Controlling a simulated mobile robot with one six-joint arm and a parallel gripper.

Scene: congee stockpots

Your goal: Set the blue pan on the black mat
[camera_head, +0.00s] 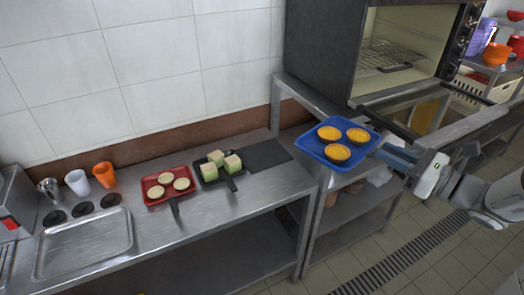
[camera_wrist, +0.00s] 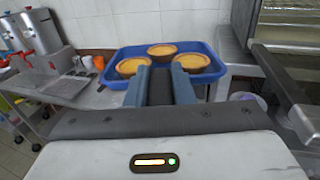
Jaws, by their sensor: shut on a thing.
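The blue pan (camera_head: 324,155) holds three orange-topped tarts (camera_head: 338,152). It is in the air beside the metal stand under the oven, right of the counter. My gripper (camera_head: 392,158) is shut on the pan's near right side. In the wrist view the pan (camera_wrist: 203,82) is ahead of my gripper's fingers (camera_wrist: 162,82) and looks about level. The black mat (camera_head: 268,154) lies flat and bare on the counter, to the left of the pan. I cannot make out the mat in the wrist view.
A black pan with green-and-white cubes (camera_head: 209,174) stands left of the mat. A red pan with round pale pieces (camera_head: 155,198) is farther left. Cups (camera_head: 104,174) and an empty metal tray (camera_head: 84,242) are at the counter's left. The open oven (camera_head: 400,50) stands right.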

